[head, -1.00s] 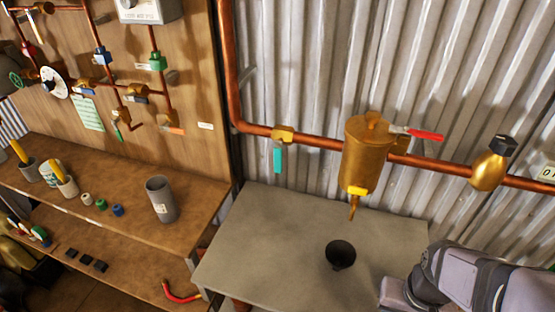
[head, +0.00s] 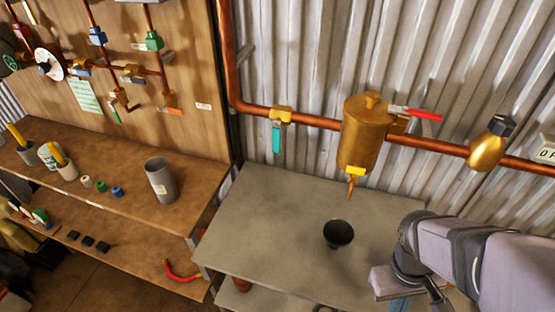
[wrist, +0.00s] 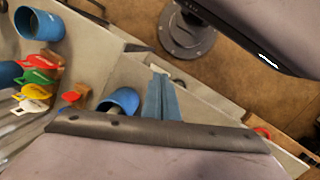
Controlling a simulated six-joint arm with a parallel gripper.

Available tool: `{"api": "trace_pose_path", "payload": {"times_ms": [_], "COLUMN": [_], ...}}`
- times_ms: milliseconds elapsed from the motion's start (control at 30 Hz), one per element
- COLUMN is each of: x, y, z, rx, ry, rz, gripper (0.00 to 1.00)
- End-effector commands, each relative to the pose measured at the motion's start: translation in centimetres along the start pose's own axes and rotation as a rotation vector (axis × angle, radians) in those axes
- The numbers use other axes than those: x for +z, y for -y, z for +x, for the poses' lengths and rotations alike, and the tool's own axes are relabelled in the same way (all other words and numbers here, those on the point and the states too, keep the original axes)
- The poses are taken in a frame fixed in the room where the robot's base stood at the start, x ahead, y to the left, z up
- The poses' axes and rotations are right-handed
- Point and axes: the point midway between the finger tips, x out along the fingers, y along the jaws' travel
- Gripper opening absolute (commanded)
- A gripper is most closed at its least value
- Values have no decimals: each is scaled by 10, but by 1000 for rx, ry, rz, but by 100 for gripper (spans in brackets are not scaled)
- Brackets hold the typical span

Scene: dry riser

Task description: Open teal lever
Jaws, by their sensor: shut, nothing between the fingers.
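The teal lever (head: 276,140) hangs straight down from a brass valve (head: 281,115) on the horizontal copper pipe (head: 318,122), across the pipe's line. It is left of the brass tank (head: 362,140) in the head view. My gripper shows only partly at the lower edge of the head view (head: 398,303), low at the right, well apart from the lever. In the wrist view its blue-grey fingers (wrist: 161,97) are together with nothing between them. The lever does not show in the wrist view.
A grey table (head: 270,225) stands below the pipe, with a black cup (head: 338,233) on it. The tank carries a red lever (head: 424,115). A wooden bench (head: 110,185) with a grey cup (head: 161,180) is at the left. The space before the teal lever looks clear.

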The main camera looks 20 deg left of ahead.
Motion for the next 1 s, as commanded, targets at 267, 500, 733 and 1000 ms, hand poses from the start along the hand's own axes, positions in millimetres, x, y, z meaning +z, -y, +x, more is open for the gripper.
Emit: {"api": "trace_pose_path", "payload": {"times_ms": [267, 500, 733, 1000], "x": [-4, -82, -158, -213], "y": [-49, -51, 24, 133], "z": [-60, -149, -232, -243], "rx": [490, 1019, 1556, 1929], "ry": [340, 556, 621, 437], "rz": [-873, -1343, -1572, -1717], "gripper": [0, 0, 0, 0]}}
